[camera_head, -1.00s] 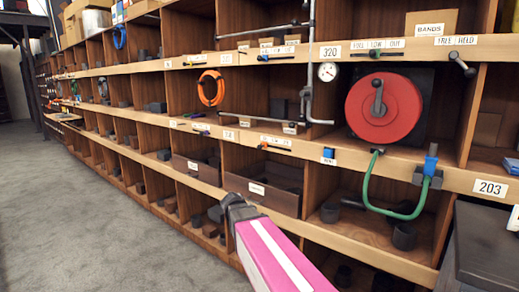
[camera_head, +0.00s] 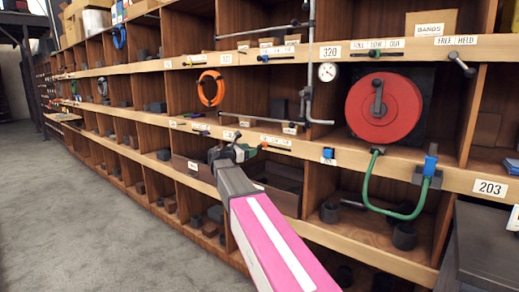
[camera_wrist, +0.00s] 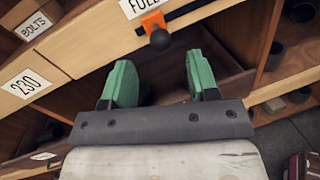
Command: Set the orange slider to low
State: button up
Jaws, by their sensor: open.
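The orange slider (camera_wrist: 152,21) with its round black knob (camera_wrist: 160,40) sits on a dark slot in the wooden shelf rail, at the top centre of the wrist view. A white label reading "FUL…", cut off by the frame, is just above it. My gripper (camera_wrist: 158,72) is open, with its two green fingers apart and empty between them. The knob appears ahead of the gap between the fingertips, and no contact shows. In the head view, my gripper (camera_head: 243,151) is at the rail and hides part of the slider's area.
An open bin lies below the rail. A red reel (camera_head: 384,108) and a green hose (camera_head: 385,207) are at the right in the head view.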

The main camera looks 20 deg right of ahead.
aim_at(260, 147)
jog(key=x, duration=0.6)
jog(key=shift+w+d, duration=0.15)
jog(key=shift+d, duration=0.2)
